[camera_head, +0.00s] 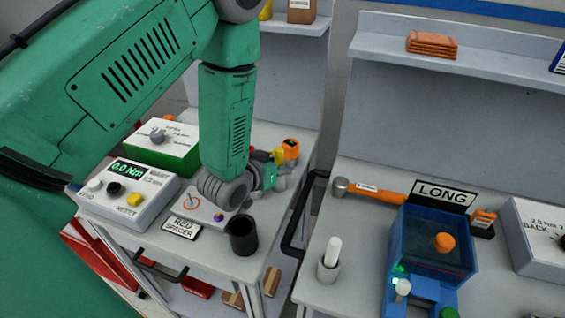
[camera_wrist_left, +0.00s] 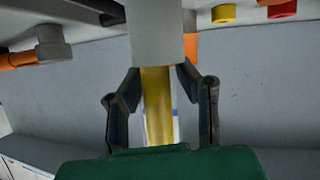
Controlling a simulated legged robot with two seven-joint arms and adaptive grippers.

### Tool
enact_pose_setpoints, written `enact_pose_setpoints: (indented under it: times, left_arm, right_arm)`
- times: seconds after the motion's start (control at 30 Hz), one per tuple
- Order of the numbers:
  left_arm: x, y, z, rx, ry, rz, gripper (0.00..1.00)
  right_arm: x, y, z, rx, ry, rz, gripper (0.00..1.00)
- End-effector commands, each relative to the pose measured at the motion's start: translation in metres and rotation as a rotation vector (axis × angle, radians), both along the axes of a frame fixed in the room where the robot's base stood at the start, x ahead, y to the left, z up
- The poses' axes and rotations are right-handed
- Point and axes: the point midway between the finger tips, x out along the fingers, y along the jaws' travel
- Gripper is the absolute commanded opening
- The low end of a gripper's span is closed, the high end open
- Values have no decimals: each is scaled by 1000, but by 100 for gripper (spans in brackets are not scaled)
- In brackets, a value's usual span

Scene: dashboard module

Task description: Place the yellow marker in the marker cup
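In the left wrist view the yellow marker (camera_wrist_left: 157,105) stands in line with a grey block (camera_wrist_left: 155,32), between the two fingers of my left gripper (camera_wrist_left: 157,72). The fingertips are close to its sides, but I cannot tell whether they press on it. In the head view my left gripper (camera_head: 262,177) is over the left bench, partly hidden by its own wrist; the marker is not clear there. A dark, open cup (camera_head: 243,238), which looks like the marker cup, stands at that bench's front right corner, nearer than the gripper. My right gripper is not in view.
An orange-and-black item (camera_head: 290,150) is just beyond the gripper. A torque meter (camera_head: 130,190) and a green-sided box (camera_head: 165,145) stand left. On the right bench are a grey holder with a white stick (camera_head: 332,258), a hammer (camera_head: 370,192) and a blue fixture (camera_head: 430,245).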

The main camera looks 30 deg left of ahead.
Motion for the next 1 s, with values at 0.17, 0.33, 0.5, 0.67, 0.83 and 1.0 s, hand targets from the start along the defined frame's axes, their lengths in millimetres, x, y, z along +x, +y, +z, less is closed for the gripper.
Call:
enact_pose_setpoints:
  times: [0.17, 0.33, 0.5, 0.67, 0.83, 1.0]
  left_arm:
    - [0, 0, 0, 0, 0, 0, 28]
    - [-3, 0, 4, 0, 1, 0, 28]
    - [-29, 0, 15, -2, 3, 1, 28]
    - [-65, 1, 31, -2, 4, 1, 28]
    - [-94, 1, 49, -1, 6, 1, 28]
    - [-103, 1, 53, -1, 5, 0, 28]
  right_arm:
    - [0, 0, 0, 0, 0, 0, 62]
    - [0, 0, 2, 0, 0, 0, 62]
    - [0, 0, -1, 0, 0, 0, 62]
    - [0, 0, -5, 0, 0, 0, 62]
    - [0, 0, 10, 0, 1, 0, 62]
    - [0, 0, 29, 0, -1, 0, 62]
